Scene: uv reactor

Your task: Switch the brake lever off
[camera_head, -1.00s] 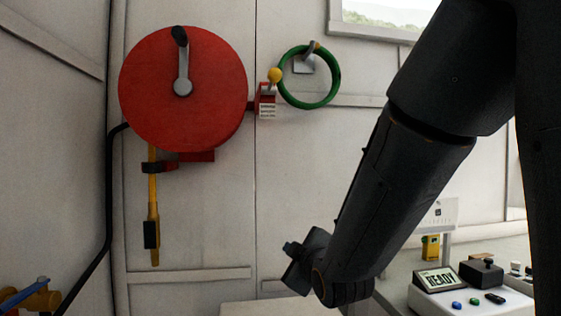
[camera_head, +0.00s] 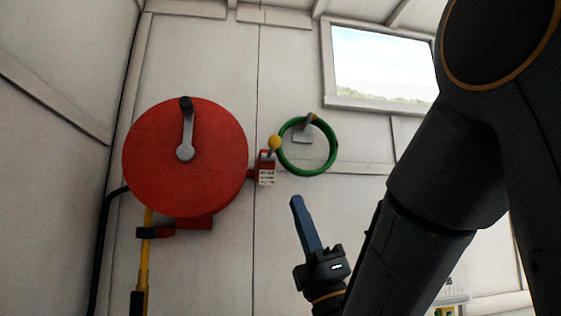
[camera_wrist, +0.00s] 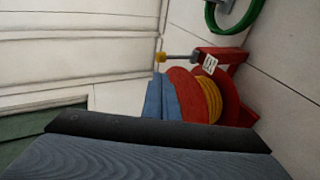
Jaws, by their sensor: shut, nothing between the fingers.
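The brake lever has a yellow ball knob (camera_head: 275,142) on a short rod, set on a red bracket with a white label (camera_head: 267,172). It is at the right side of the red reel (camera_head: 170,165). In the wrist view the knob (camera_wrist: 161,57) and its grey rod stick out leftward from the red bracket (camera_wrist: 225,56). My gripper (camera_head: 296,199) is shut and empty, its blue fingers pointing up, below and slightly right of the lever in the head view. Its fingertips (camera_wrist: 162,100) show below the knob in the wrist view, apart from it.
A green hose ring (camera_head: 308,170) hangs on the wall right of the lever. The reel has a grey crank (camera_head: 186,130), with a yellow hose nozzle (camera_head: 144,270) below. A window (camera_head: 385,68) is at upper right. The wall between gripper and lever is bare.

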